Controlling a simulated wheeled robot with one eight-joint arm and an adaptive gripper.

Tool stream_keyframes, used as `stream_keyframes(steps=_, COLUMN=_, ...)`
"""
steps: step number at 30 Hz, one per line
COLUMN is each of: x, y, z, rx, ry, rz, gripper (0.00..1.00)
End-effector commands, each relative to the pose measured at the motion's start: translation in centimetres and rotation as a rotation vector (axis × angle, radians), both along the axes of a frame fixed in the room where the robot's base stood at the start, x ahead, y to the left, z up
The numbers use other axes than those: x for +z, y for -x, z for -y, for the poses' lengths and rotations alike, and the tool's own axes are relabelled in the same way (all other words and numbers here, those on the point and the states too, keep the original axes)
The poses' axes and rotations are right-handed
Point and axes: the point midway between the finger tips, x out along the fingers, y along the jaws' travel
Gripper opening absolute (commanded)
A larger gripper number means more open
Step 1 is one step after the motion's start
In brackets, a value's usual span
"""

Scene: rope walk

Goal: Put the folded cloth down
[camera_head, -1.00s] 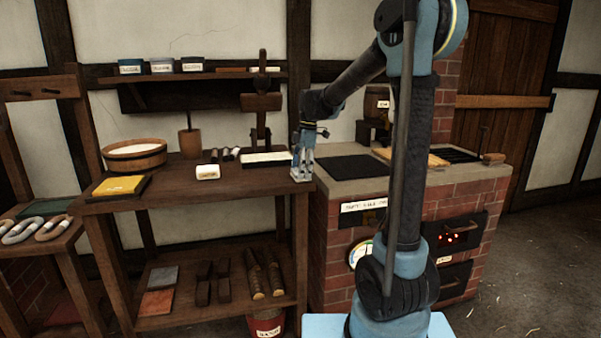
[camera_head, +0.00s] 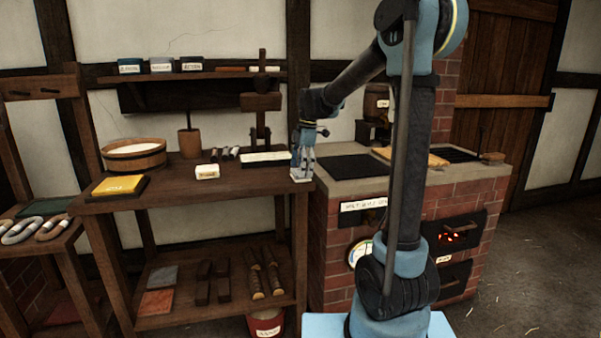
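My gripper (camera_head: 302,172) points down at the right end of the dark wooden bench (camera_head: 225,184), close to the brick stove. A small pale patch shows at its fingertips, low against the bench top. It may be the folded cloth, but it is too small to tell from the fingers. Whether the fingers are open or shut on it cannot be made out. No other thing is clearly a folded cloth.
On the bench stand a round wooden tub (camera_head: 134,156), a yellow block (camera_head: 119,185), a white labelled block (camera_head: 207,171) and a pale-topped tray (camera_head: 264,159). The brick stove (camera_head: 340,226) adjoins at right. A bucket (camera_head: 266,322) stands below.

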Motion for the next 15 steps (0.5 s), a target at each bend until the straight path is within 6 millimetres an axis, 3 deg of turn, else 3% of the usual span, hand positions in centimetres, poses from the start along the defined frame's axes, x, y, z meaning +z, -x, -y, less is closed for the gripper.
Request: stream_keyframes(steps=15, x=8.5, y=-0.3, z=1.2, rx=-0.001, ry=0.000, rz=0.000, gripper=0.90)
